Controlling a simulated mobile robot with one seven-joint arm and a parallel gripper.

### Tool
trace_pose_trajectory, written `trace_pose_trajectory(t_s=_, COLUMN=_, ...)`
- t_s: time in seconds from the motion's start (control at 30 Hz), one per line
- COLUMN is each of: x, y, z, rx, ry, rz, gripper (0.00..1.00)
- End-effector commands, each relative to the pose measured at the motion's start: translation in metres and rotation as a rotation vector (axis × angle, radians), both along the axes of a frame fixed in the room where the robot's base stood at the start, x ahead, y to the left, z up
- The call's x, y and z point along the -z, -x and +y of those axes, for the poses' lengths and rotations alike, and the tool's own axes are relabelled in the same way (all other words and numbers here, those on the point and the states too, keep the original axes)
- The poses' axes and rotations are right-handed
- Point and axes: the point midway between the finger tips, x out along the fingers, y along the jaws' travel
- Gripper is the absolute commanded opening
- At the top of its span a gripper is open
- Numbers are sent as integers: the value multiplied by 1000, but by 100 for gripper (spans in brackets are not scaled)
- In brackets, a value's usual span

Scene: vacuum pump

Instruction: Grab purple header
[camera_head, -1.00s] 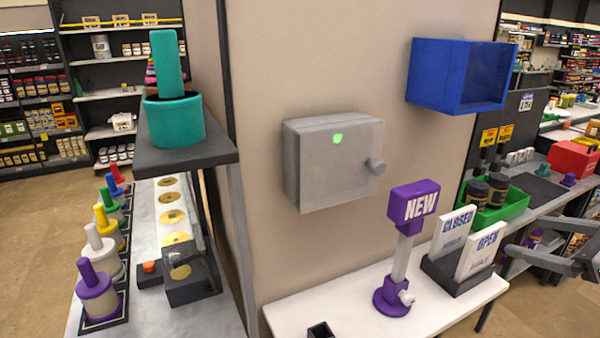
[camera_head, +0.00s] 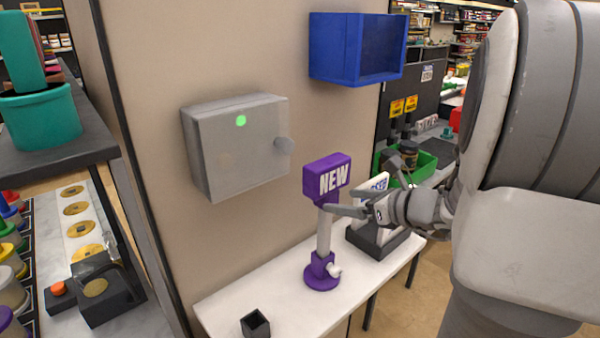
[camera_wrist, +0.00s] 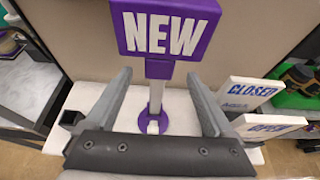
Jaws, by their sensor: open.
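The purple header (camera_head: 327,177) with white "NEW" lettering tops a light post (camera_head: 324,229) on a round purple base (camera_head: 321,275), standing upright on the white table (camera_head: 225,308). In the wrist view the header (camera_wrist: 165,30) is at the top centre, beyond the fingertips, with the post running down between the fingers. My gripper (camera_head: 345,208) is open beside the post, just below and to the right of the header. In the wrist view my gripper (camera_wrist: 160,85) has its fingers spread either side of the post, with nothing held.
A sign holder (camera_head: 376,240) with white CLOSED (camera_wrist: 250,92) and OPEN (camera_wrist: 268,126) signs stands close to the right. A grey wall box (camera_head: 237,150) and a blue open box (camera_head: 358,48) hang behind. A small black cup (camera_head: 255,324) sits at the table's front left.

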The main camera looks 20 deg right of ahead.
Motion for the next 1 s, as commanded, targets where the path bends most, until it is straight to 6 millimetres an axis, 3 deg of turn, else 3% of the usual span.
trace_pose_trajectory(t_s=0.4, x=17, y=-43, z=17, rx=-2, ry=0, rz=2, gripper=88)
trace_pose_trajectory(t_s=0.7, x=18, y=-47, z=18, rx=0, ry=1, rz=0, gripper=88)
trace_pose_trajectory(t_s=1.0, x=18, y=-47, z=18, rx=0, ry=1, rz=0, gripper=34)
